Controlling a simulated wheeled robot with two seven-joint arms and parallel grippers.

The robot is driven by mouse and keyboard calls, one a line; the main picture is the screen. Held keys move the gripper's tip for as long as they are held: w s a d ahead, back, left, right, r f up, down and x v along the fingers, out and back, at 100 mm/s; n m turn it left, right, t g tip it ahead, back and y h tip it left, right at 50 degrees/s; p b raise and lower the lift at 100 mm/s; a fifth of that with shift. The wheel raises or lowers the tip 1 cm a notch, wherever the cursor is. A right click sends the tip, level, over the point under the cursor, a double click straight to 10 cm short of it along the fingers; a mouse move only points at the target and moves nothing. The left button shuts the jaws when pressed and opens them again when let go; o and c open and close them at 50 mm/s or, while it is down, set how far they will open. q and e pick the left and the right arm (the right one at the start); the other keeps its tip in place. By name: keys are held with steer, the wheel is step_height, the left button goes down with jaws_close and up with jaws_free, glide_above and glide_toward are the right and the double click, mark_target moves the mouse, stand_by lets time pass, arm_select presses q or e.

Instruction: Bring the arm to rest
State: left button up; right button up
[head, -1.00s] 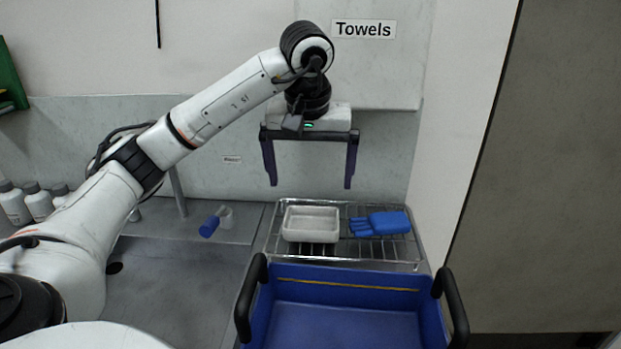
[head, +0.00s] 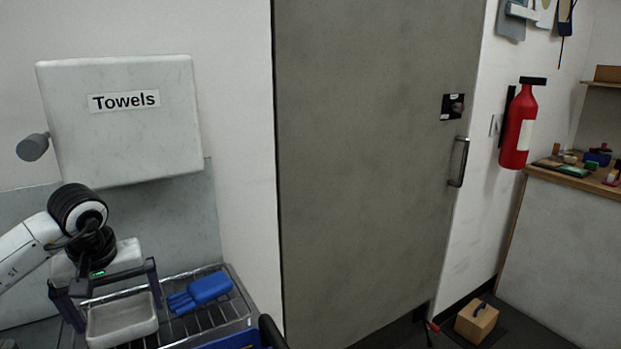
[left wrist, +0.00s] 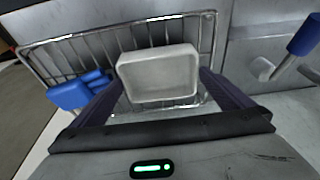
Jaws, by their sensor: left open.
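My left gripper (head: 118,310) is at the lower left of the head view, its two dark fingers spread wide. In the left wrist view the open fingers (left wrist: 158,95) frame a white rectangular tray (left wrist: 158,75), with nothing seen held between them. The tray (head: 122,322) sits on a wire rack; I cannot tell how far the fingertips are from it. My left arm (head: 28,248) comes in from the left edge. My right gripper is not in view.
A blue glove-like item (head: 201,293) lies on the wire rack (head: 232,312) beside the tray. A blue bin (head: 235,342) shows at the bottom edge. A grey door (head: 370,150) stands right of the rack. A wooden box (head: 476,322) sits on the floor.

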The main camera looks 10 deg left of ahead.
arm_select(q)
steer(key=shift+r, duration=1.85)
